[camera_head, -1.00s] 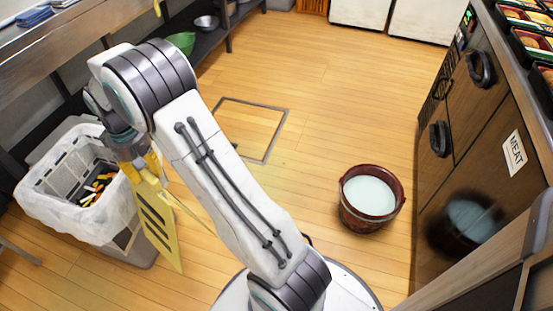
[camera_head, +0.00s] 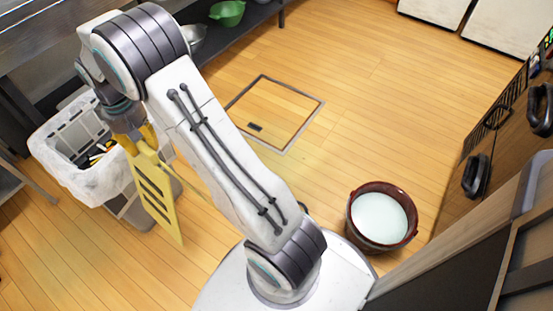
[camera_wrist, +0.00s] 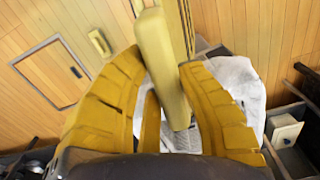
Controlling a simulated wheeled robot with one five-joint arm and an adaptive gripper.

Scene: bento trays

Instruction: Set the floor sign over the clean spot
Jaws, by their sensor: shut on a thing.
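The yellow floor sign (camera_head: 157,199) hangs from my gripper (camera_head: 140,137) in the head view, upright with dark slanted marks on its face, in front of the lined bin. In the wrist view my gripper (camera_wrist: 165,90) has its two yellow fingers closed around the top of the sign (camera_wrist: 163,55). A dark-framed square (camera_head: 274,113) is set in the wooden floor to the right of my arm; it also shows in the wrist view (camera_wrist: 52,73). I cannot tell which patch of floor is the clean spot.
A bin with a white liner (camera_head: 72,170) stands at the left, with mixed items in it. A brown bucket of pale liquid (camera_head: 381,216) stands on the floor at the right, near the wooden cabinet (camera_head: 508,135). A green bowl (camera_head: 227,13) is on the low shelf. The middle floor is clear.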

